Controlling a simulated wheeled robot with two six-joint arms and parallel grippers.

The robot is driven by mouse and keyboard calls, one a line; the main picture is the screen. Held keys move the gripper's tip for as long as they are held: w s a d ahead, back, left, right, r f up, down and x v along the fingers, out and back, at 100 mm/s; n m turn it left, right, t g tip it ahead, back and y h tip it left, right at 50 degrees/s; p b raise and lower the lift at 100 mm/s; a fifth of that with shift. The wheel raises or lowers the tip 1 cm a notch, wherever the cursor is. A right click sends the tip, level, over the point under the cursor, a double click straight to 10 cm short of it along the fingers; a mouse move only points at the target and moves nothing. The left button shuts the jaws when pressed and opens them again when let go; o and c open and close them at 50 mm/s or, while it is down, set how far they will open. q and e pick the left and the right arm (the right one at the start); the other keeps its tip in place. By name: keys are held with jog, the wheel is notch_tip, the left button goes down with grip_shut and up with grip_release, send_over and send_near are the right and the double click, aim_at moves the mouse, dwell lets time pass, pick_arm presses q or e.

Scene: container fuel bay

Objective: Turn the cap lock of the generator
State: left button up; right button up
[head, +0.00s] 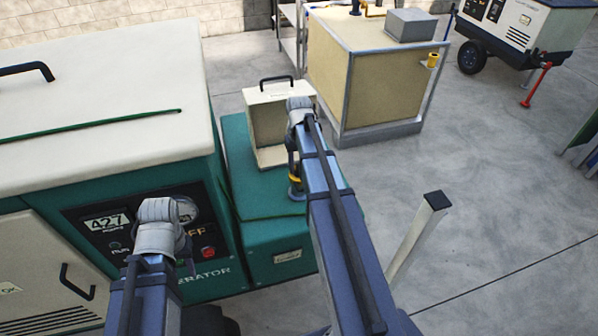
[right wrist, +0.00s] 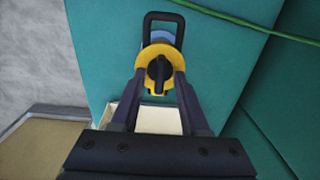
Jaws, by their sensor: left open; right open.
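The generator (head: 105,75) is a large cream-and-teal unit at the left of the head view, with a lower teal section (head: 275,238) at its right. On that section is the cap lock, a yellow ring (right wrist: 147,62) with a black knob (right wrist: 159,73) and a dark loop beyond it in the right wrist view. My right gripper (right wrist: 160,84) is open, its fingers at either side of the knob; contact cannot be told. My left gripper (head: 183,252) is in front of the generator's control panel, mostly hidden by its wrist, away from the cap.
A cream hatch cover (head: 262,118) with a black handle stands open behind my right gripper. A tan cabinet (head: 380,85) stands beyond. A pale post (head: 415,240) rises right of my right arm. Open concrete floor (head: 490,170) lies to the right.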

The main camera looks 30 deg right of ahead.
jog(key=shift+f, duration=0.15)
jog(key=shift+c, duration=0.2)
grip_shut()
dwell(0.3)
